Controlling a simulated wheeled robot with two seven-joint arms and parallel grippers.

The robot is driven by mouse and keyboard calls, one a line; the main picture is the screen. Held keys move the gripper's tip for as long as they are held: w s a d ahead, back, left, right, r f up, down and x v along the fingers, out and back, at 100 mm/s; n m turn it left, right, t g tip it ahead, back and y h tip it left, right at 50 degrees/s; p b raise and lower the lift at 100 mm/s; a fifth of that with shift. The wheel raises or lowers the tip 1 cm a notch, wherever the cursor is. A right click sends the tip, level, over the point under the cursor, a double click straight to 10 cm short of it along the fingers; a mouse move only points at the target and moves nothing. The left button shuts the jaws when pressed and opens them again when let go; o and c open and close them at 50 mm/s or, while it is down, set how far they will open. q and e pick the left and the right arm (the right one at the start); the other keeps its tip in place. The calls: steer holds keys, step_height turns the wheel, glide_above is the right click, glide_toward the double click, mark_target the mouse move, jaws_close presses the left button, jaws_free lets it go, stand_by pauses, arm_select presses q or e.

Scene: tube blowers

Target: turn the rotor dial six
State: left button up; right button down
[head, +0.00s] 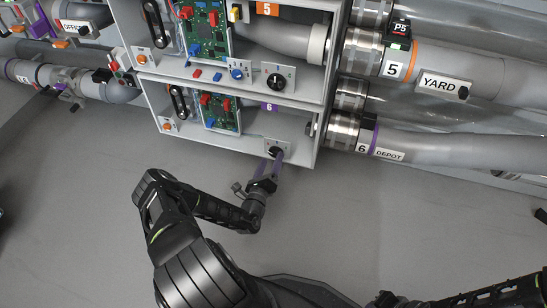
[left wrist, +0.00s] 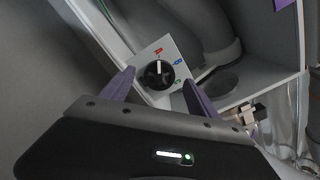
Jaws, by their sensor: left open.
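The rotor dial of unit six (head: 276,150) is a black round knob on a light plate, at the lower right of the open box marked with a purple 6. In the left wrist view the dial (left wrist: 158,75) has a white pointer line that points up toward a red mark. A blue and a green mark lie to its right. My left gripper (head: 269,167) has purple fingers spread open, one on each side of the dial. I cannot tell whether they touch it. The gripper partly hides the dial in the head view. My right gripper is not clearly in view.
Above is the box of unit five, with its own black dial (head: 276,81), blue knob (head: 237,73) and circuit board (head: 207,30). Pipes labelled YARD (head: 440,84) and DEPOT (head: 389,154) run right. The grey floor (head: 100,190) below is clear.

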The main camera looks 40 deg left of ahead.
mark_target(274, 154)
arm_select(q)
steer(key=shift+b+x, duration=0.4)
steer(key=shift+x, duration=1.3)
steer(key=shift+c, duration=0.2)
steer(key=c, duration=1.3)
